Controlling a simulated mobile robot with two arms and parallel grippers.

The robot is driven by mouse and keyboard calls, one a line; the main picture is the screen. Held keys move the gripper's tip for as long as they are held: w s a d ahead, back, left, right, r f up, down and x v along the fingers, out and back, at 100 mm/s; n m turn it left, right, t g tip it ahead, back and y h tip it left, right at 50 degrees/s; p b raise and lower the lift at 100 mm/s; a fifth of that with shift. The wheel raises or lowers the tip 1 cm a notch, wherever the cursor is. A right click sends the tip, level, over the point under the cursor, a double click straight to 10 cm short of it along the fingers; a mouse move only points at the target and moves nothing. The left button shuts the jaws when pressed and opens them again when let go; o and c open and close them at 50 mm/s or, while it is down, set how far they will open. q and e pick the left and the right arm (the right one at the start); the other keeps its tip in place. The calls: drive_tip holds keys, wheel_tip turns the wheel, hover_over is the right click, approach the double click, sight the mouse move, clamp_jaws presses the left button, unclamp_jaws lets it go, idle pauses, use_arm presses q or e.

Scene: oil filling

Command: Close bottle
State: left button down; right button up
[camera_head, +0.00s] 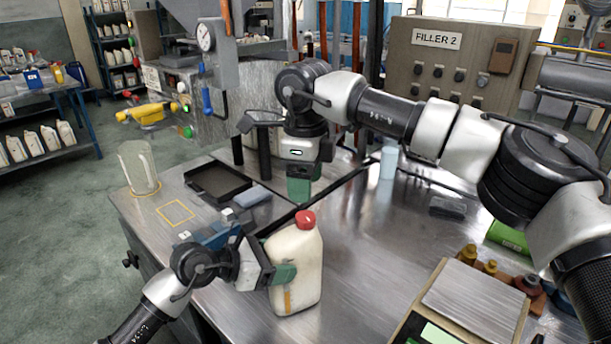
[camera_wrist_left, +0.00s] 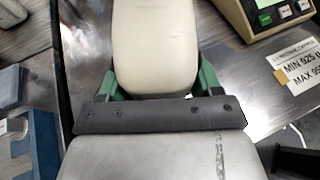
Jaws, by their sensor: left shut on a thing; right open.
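A cream bottle (camera_head: 297,268) with a red cap (camera_head: 305,219) on its neck stands upright at the front of the metal table. I cannot tell how tight the cap is. My left gripper (camera_head: 284,274) is shut on the bottle's body from the left. In the left wrist view its green fingers (camera_wrist_left: 155,82) sit on both sides of the bottle (camera_wrist_left: 153,42); the cap is not visible there. My right gripper (camera_head: 300,184) is open, pointing down, above and behind the cap and apart from it. Nothing shows between its green fingers.
A scale (camera_head: 474,304) stands at the front right, beside brass weights (camera_head: 467,254). A pale cup (camera_head: 389,162) stands behind.

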sight(306, 216)
drive_tip(key=n, duration=0.3)
drive_tip(key=shift+r+n, duration=0.35)
drive_tip(key=shift+n, duration=0.05)
drive_tip(key=shift+f, duration=4.05)
drive_tip(key=c, duration=1)
drive_tip(key=shift+o, duration=0.2)
drive_tip(key=o, duration=1.1)
